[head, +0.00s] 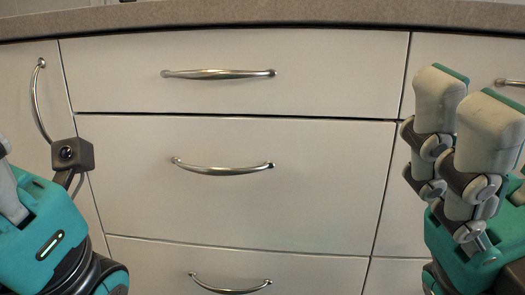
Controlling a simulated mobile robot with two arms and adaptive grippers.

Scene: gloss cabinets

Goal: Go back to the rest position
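My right gripper (464,108) is at the right side of the head view, fingers pointing up, in front of the right-hand cabinet front. Its two pale fingers stand apart with nothing seen between them, so it looks open and empty. My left gripper (8,190) is at the left edge. Only its teal body, a dark camera block and part of a finger show; the fingertips are cut off by the frame, so its opening is hidden. Neither gripper is seen touching a handle.
A white cabinet has a shut top drawer (330,75), middle drawer (320,180) and bottom drawer (330,275), each with a metal bar handle. A left door (20,90) has an upright handle (37,100). A speckled countertop (260,14) runs above. The space between my arms is clear.

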